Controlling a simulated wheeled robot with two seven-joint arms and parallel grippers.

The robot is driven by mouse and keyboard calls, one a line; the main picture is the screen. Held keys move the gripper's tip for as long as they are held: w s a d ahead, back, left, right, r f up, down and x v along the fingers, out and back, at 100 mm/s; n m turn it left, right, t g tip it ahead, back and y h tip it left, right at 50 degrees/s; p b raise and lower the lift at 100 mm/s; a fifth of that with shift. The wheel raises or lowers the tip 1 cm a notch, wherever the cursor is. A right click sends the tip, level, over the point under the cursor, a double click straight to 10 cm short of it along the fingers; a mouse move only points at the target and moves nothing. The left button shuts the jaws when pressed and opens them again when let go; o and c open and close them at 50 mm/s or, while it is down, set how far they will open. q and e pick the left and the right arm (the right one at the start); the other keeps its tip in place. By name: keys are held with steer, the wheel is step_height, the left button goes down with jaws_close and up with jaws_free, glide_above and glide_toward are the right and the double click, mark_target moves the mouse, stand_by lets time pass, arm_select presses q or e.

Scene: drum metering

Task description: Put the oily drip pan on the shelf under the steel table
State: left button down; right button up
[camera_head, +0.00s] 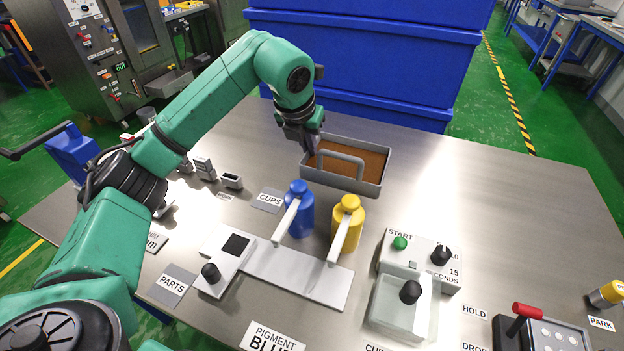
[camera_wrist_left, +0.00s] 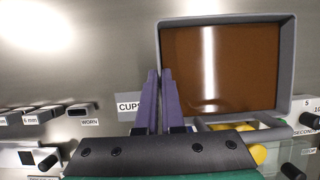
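The oily drip pan (camera_head: 372,187) is a grey rectangular tray with brown oil inside and a grey bar-shaped handle at its near side. It is at the far middle of the steel table (camera_head: 480,190), and I cannot tell whether it touches the top. My left gripper (camera_head: 311,148) is at the pan's left end. In the left wrist view its purple fingers (camera_wrist_left: 159,75) are close together, with the left wall of the pan (camera_wrist_left: 290,60) between their tips. The pan looks about level. The shelf under the table is hidden. My right gripper is not in view.
A blue pump bottle (camera_head: 301,215) and a yellow one (camera_head: 346,222) stand just in front of the pan. A START control box (camera_head: 420,265) and a red-handled device (camera_head: 525,312) are at the front right. Large blue bins (camera_head: 365,60) stand behind the table. The table's right part is mostly clear.

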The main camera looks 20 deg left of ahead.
arm_select(q)
step_height(320, 180, down, 9)
steer(key=shift+f, duration=0.1)
steer(key=c, duration=1)
jaws_free()
steer(key=shift+c, duration=0.2)
